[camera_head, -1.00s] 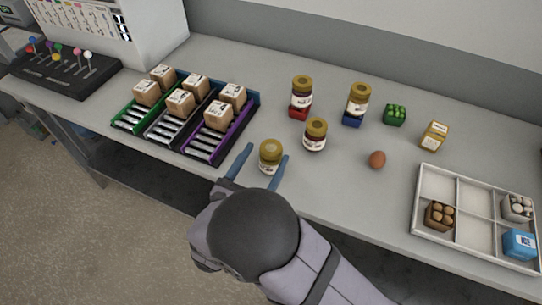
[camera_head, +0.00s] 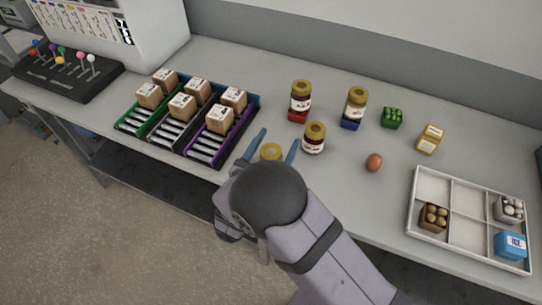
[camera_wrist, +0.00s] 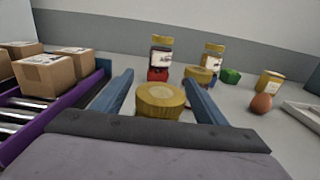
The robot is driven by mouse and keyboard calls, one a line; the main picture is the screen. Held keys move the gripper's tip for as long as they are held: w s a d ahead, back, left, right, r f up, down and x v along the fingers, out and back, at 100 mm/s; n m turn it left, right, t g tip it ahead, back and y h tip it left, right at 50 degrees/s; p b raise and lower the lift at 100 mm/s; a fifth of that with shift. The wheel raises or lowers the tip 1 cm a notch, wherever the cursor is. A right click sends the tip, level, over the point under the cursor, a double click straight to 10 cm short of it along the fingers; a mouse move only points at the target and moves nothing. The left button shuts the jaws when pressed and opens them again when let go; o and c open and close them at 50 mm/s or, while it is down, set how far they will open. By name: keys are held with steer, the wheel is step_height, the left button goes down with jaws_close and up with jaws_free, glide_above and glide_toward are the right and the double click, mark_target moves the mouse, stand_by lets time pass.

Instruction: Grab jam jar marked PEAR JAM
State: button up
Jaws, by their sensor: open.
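My gripper (camera_head: 272,147) is open, its two blue fingers low over the front of the table. A jar with a gold lid (camera_head: 271,152) stands between the fingers, mostly hidden by my arm in the head view. In the wrist view its lid (camera_wrist: 160,101) sits between the open fingers (camera_wrist: 160,95). Its label is hidden now. Another jar with a gold lid (camera_head: 314,138) stands just behind and to the right. Two more jars stand farther back, one on a red block (camera_head: 300,101) and one on a blue block (camera_head: 354,107). No label can be read clearly.
A rack of rollers with small cartons (camera_head: 182,106) stands to the left. A divided white tray (camera_head: 466,232) lies at the right front.

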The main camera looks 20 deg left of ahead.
steer(key=shift+w, duration=0.25)
steer(key=c, duration=1.4)
steer(key=shift+r, duration=0.15)
steer(key=shift+r+b, duration=0.8)
steer(key=shift+r, duration=4.1)
